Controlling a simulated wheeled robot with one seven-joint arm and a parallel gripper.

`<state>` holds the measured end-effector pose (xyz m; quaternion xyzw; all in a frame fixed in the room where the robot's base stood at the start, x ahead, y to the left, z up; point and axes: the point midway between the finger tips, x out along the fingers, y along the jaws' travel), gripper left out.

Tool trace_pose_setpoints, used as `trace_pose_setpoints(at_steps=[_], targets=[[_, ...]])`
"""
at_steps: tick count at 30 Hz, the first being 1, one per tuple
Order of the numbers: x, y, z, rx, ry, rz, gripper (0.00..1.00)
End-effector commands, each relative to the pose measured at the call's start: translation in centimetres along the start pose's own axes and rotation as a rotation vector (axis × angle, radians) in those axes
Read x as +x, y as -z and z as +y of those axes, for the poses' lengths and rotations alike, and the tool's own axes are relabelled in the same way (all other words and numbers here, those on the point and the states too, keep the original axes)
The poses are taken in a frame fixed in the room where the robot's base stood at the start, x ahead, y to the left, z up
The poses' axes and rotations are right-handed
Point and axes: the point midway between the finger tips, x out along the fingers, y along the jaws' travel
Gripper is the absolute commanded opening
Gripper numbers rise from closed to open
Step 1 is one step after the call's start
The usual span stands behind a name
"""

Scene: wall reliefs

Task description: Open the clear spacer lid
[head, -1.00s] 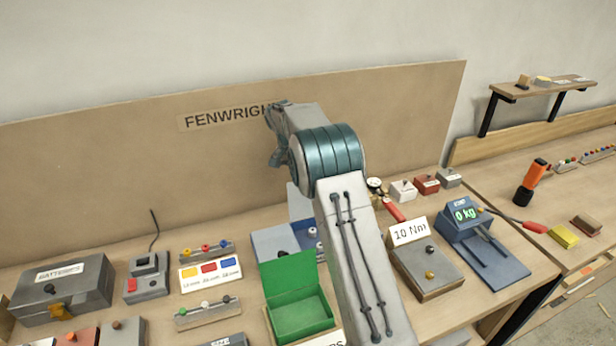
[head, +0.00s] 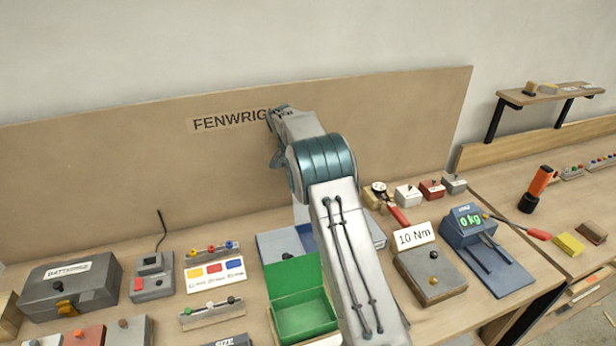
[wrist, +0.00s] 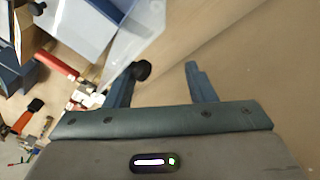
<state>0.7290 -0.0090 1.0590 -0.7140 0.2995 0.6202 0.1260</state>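The spacer box (head: 270,246) is blue and sits behind the green box, partly hidden by my arm. Its clear lid (head: 301,214) shows as a pale strip standing up beside my arm; most of it is hidden. In the wrist view the clear lid (wrist: 143,28) is a tilted see-through panel over the blue box (wrist: 75,48), with a black knob (wrist: 141,70) near its edge. My gripper (wrist: 161,82) is open. The knob is near the left finger, on the inner side; I cannot tell whether they touch. In the head view my gripper (head: 276,150) is before the backboard.
A green open box (head: 303,318) stands in front of the blue box. A torque block (head: 430,275) and a blue scale (head: 487,250) are to the right, a grey battery box (head: 70,285) to the left. The backboard (head: 110,170) rises close behind.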

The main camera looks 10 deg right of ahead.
Motion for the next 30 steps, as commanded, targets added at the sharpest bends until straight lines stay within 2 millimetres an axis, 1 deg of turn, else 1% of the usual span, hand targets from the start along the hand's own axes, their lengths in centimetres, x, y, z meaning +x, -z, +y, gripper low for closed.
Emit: trace_pose_setpoints(at_steps=[1,8,14,17,20,27,30], targets=[[0.9,-0.8,-0.4,-0.002,-0.001,-0.024,0.42],[1.1,-0.5,0.1,0.006,-0.003,-0.027,0.42],[1.0,-0.4,0.2,0.009,-0.004,-0.027,0.42],[0.4,-0.3,0.2,0.009,-0.003,-0.024,0.42],[-1.3,-0.3,0.2,0.008,0.000,-0.019,0.42],[-7.4,0.0,0.3,0.009,0.004,-0.008,0.42],[-9.7,0.2,0.5,0.012,0.002,-0.007,0.42]])
